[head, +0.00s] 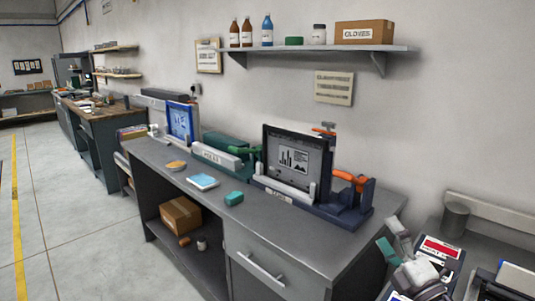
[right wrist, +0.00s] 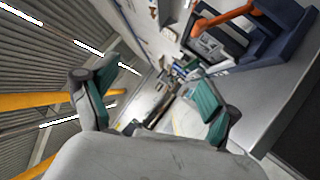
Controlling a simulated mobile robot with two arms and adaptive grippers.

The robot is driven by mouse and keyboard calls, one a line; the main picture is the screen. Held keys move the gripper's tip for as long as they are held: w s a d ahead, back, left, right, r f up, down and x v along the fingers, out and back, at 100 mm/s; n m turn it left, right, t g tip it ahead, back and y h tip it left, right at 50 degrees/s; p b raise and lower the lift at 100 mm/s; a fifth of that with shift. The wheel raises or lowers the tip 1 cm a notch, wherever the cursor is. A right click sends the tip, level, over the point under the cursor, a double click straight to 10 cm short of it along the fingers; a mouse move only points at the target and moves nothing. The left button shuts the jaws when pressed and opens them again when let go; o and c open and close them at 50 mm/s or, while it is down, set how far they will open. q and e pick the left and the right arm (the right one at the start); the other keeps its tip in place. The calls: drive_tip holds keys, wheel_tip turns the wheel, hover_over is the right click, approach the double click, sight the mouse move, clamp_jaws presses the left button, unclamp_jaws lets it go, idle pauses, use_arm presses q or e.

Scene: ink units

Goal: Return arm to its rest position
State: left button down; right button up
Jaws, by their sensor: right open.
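My right gripper (head: 393,240) is at the lower right of the head view, beside the right end of the grey workbench (head: 330,244). It is raised in the air, with one teal finger pad toward the bench. In the right wrist view the two teal-padded fingers (right wrist: 155,95) stand wide apart with nothing between them. The bench edge and the dark blue and orange fixture (right wrist: 262,42) lie beyond the right finger there. My left gripper is in neither view.
A dark framed screen (head: 297,157) stands in the fixture on the bench. A teal block (head: 234,198) and a blue-white pad (head: 202,181) lie on the bench top. A grey cylinder (head: 455,219) stands at right. A wall shelf (head: 310,49) holds bottles and a box. The floor at left is clear.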

drive_tip(key=s+d+f+m+g+h, duration=0.1)
drive_tip(key=s+f+m+g+h, duration=0.35)
drive_tip(key=s+f+m, duration=0.4)
drive_tip(key=s+d+f+m+g+h, duration=0.1)
drive_tip(key=s+f+m+g+h, duration=0.4)
drive_tip(key=f+m, duration=0.6)
drive_tip(key=s+a+f+m+g+y, duration=0.1)
drive_tip(key=s+a+f+g, duration=0.25)
drive_tip(key=s, duration=0.35)
drive_tip(key=s+a+f+m+g+y, duration=0.1)
drive_tip(key=s+a+f+g, duration=0.1)
drive_tip(key=s+f, duration=0.3)
drive_tip(key=s+a+f+m+g+y, duration=0.1)
drive_tip(key=s+a+f+g, duration=0.15)
drive_tip(key=s, duration=0.55)
wheel_tip(320, 180, down, 25)
drive_tip(key=s+g, duration=0.1)
drive_tip(key=g, duration=0.1)
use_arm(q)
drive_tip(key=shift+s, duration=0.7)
use_arm(e)
drive_tip(key=s+d+f, duration=0.3)
drive_tip(key=s+f, duration=1.3)
drive_tip(key=shift+s+g, duration=0.35)
drive_tip(key=shift+s, duration=0.05)
drive_tip(key=shift+f+n, duration=0.1)
drive_tip(key=shift+n, duration=0.15)
